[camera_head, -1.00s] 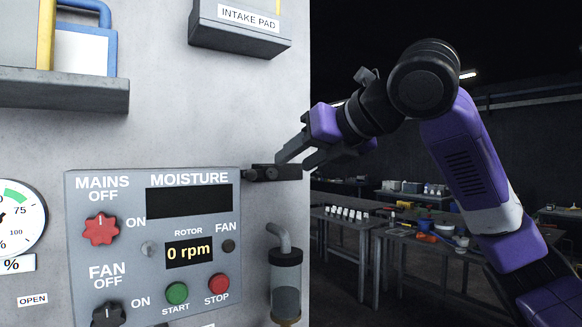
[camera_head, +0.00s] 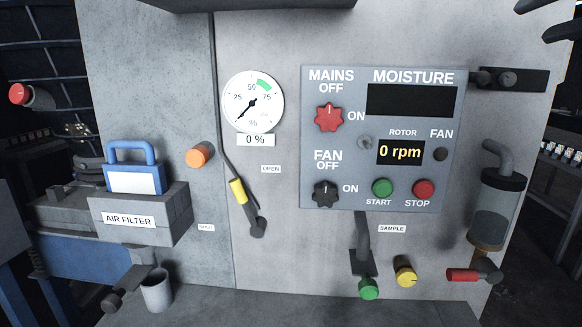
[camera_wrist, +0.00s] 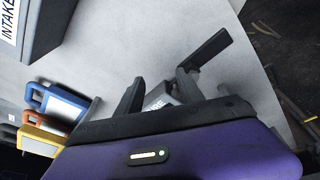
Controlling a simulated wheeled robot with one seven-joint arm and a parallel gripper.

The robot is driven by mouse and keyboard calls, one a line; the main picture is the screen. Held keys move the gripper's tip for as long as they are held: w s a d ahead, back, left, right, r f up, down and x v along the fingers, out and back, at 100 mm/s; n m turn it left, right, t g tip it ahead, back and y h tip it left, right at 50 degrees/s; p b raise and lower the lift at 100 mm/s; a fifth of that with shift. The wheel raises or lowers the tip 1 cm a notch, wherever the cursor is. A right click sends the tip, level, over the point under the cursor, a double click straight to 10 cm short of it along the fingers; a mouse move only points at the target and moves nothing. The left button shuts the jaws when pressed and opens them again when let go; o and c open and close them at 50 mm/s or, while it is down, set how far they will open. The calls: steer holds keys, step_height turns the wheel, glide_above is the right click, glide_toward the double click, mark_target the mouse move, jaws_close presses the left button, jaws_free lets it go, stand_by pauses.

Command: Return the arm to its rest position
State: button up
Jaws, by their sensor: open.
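My gripper (camera_wrist: 160,82) is open and empty in the wrist view, its two dark fingers apart in front of the grey machine wall. My purple wrist housing fills the bottom of that view. In the head view, only the dark fingertips (camera_head: 548,20) show at the top right corner, to the right of and above the control panel (camera_head: 345,195). The rest of my arm is outside the head view.
The INTAKE PAD box (camera_wrist: 42,22) is at the wrist view's upper left, above blue (camera_wrist: 60,103) and yellow (camera_wrist: 42,141) framed items. A dark bracket (camera_wrist: 208,48) stands near the fingers. In the head view, the AIR FILTER box (camera_head: 155,215) is left and a glass-like jar (camera_head: 494,212) right.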

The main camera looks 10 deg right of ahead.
steer(key=s+d+f+m+t+h, duration=0.15)
steer(key=f+m+t, duration=0.35)
steer(key=m, duration=0.6)
steer(key=d+f+m+t+h, duration=0.15)
steer(key=f+m+t, duration=0.25)
steer(key=m, duration=0.7)
steer(key=s+a+f+m+g+h, duration=0.1)
steer(key=s+a+f+m+h, duration=0.3)
steer(key=f, duration=0.7)
steer(key=a+f+m+g+h, duration=0.1)
steer(key=a+f+m+g, duration=0.1)
steer(key=f+m, duration=0.65)
steer(key=s+a+f+n+g+y, duration=0.2)
steer(key=s+a+f, duration=0.4)
steer(key=s+f, duration=0.3)
steer(key=s+a+f+n+g+y, duration=0.2)
steer(key=s+a+f+y, duration=0.2)
steer(key=s+f, duration=0.5)
steer(key=s+a+f+n+g+y, duration=0.2)
steer(key=s+a+f, duration=0.6)
steer(key=f, duration=0.4)
steer(key=shift+s+a+n+g+y, duration=0.15)
steer(key=shift+s+n+g+y, duration=0.2)
steer(key=shift+s+g+y, duration=0.45)
